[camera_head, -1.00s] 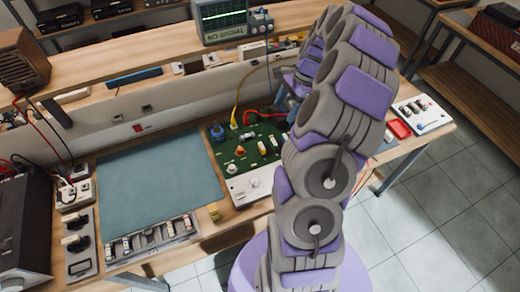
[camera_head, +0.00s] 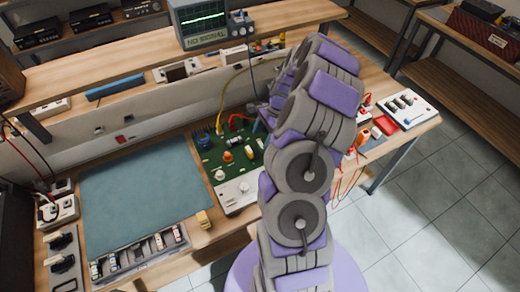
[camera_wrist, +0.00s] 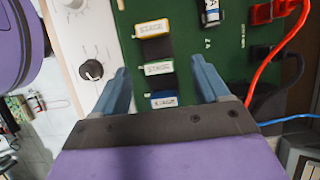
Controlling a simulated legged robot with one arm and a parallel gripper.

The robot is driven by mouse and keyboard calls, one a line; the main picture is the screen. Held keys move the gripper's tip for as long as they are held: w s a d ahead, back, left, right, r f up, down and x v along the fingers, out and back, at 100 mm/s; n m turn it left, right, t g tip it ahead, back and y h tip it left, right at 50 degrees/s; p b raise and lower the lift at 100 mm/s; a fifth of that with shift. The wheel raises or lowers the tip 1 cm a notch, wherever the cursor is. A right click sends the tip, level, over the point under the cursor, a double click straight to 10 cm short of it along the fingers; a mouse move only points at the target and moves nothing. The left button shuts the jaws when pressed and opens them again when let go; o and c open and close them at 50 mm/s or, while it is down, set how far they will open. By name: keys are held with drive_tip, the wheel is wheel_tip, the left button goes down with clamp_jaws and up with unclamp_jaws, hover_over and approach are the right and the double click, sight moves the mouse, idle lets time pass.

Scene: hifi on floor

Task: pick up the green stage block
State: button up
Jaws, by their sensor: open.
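The green stage block (camera_wrist: 158,69) has a white label reading STAGE and green edges. In the wrist view it sits on the green circuit board (camera_wrist: 128,30), between a yellow stage block (camera_wrist: 151,29) and a blue stage block (camera_wrist: 164,99). My gripper (camera_wrist: 160,66) is open and empty, its two blue fingers on either side of the row, level with the green block in the picture. I cannot tell its height above the board. In the head view my arm covers the right part of the circuit board (camera_head: 211,158), and the green block cannot be made out.
A white panel with a black knob (camera_wrist: 91,70) borders the board. Red cables (camera_wrist: 265,65) and dark plugs lie right of the fingers in the wrist view. In the head view, a blue-green mat (camera_head: 145,190) lies left of the board and a parts tray (camera_head: 140,252) in front.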

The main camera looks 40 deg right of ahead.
sight(261, 145)
drive_tip(key=shift+d+f, duration=0.25)
drive_tip(key=shift+f, duration=0.1)
drive_tip(key=x, duration=0.1)
drive_tip(key=b+x, duration=0.1)
drive_tip(key=x, duration=0.2)
drive_tip(key=shift+s+d+f+b, duration=0.1)
drive_tip(key=shift+s+f+b, duration=0.15)
drive_tip(key=shift+b, duration=0.1)
drive_tip(key=shift+a, duration=0.4)
drive_tip(key=shift+d+f, duration=0.15)
drive_tip(key=shift+d, duration=0.35)
drive_tip(key=c, duration=0.6)
drive_tip(key=shift+a, duration=0.25)
drive_tip(key=c, duration=0.4)
drive_tip(key=shift+a, duration=0.1)
